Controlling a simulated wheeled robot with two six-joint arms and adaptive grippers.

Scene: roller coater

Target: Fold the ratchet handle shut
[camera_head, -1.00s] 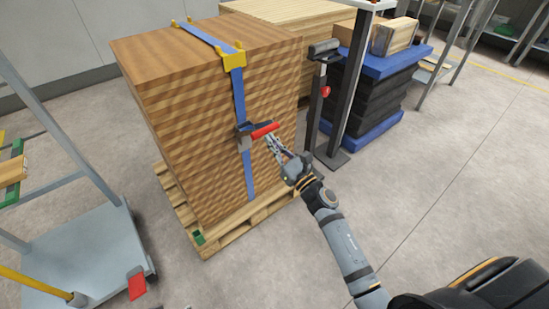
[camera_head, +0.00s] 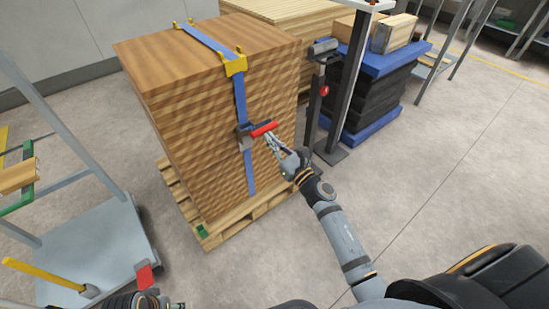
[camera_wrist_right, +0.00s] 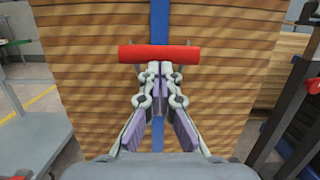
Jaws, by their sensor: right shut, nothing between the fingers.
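The ratchet (camera_head: 244,138) sits on the blue strap (camera_head: 239,98) on the front face of the board stack. Its red handle grip (camera_head: 264,129) stands out from the stack. My right gripper (camera_head: 271,141) is shut and empty, its fingertips right by the near side of the grip. In the right wrist view, the red grip (camera_wrist_right: 130,54) lies crosswise just beyond the closed fingertips (camera_wrist_right: 160,70); I cannot tell whether they touch. The ratchet body is hidden there. Part of my left arm's end shows at the bottom left edge of the head view; its fingers are not clear.
The board stack (camera_head: 185,130) stands on a wooden pallet (camera_head: 215,232). A dark post (camera_head: 316,110) with a red knob stands close right of it. A grey cart (camera_head: 95,245) is at the left. Open floor lies in front of the pallet.

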